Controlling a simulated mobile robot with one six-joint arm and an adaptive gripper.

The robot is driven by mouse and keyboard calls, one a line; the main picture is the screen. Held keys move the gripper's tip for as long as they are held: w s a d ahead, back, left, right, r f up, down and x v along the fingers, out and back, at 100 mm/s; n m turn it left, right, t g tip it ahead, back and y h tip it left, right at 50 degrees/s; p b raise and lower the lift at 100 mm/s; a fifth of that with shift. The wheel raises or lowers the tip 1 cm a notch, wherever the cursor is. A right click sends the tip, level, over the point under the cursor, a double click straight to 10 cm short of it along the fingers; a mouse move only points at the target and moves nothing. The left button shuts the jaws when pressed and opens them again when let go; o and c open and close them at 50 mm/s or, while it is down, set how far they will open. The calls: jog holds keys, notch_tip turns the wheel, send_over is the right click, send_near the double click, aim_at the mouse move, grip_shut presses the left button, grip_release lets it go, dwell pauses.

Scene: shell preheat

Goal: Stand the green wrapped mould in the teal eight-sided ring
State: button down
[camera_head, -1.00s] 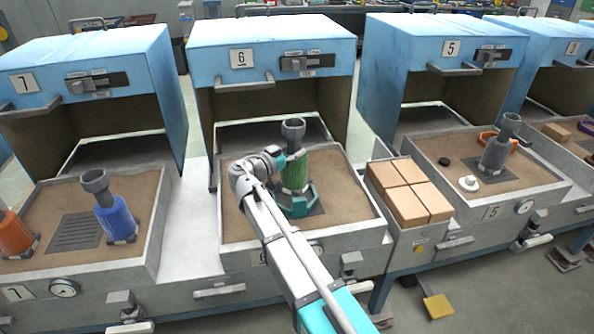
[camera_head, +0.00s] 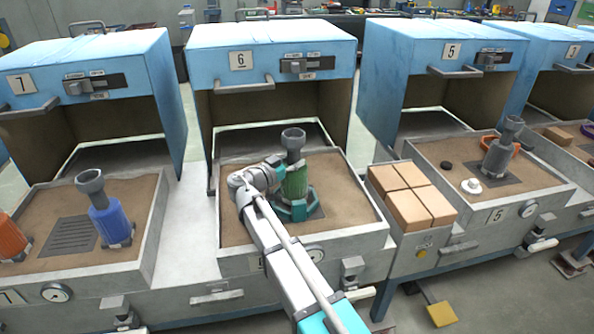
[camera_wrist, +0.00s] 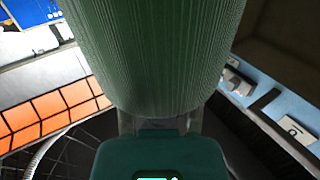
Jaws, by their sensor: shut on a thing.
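The green wrapped mould (camera_head: 295,182), topped by a grey cup-shaped neck (camera_head: 293,140), stands upright at station 6. My gripper (camera_head: 279,172) is shut on its left side. The teal eight-sided ring (camera_head: 299,209) lies on the sand around the foot of the mould. The mould's lower end appears to be within the ring, but its bottom is hidden, so I cannot tell if it rests on the floor. In the wrist view the ribbed green mould (camera_wrist: 150,55) fills the upper middle, close in front of my gripper; the ring is not visible there.
The station 6 sand tray (camera_head: 345,232) has raised grey walls, with an open blue hood (camera_head: 270,62) behind. Tan blocks (camera_head: 410,195) sit to the right. A blue mould (camera_head: 110,222) stands in the left tray, a grey one (camera_head: 500,155) in the right tray.

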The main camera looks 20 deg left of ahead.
jog(key=shift+f+b, duration=0.5)
jog(key=shift+f, duration=0.35)
jog(key=shift+f+b, duration=0.3)
jog(key=shift+b, duration=0.05)
jog(key=shift+c, duration=1.3)
grip_release()
jog(key=shift+r, duration=0.15)
jog(key=shift+r+p, duration=0.35)
jog(key=shift+p, duration=0.15)
jog(key=v, duration=1.2)
jog(key=shift+f, duration=0.1)
jog(key=shift+s, duration=0.15)
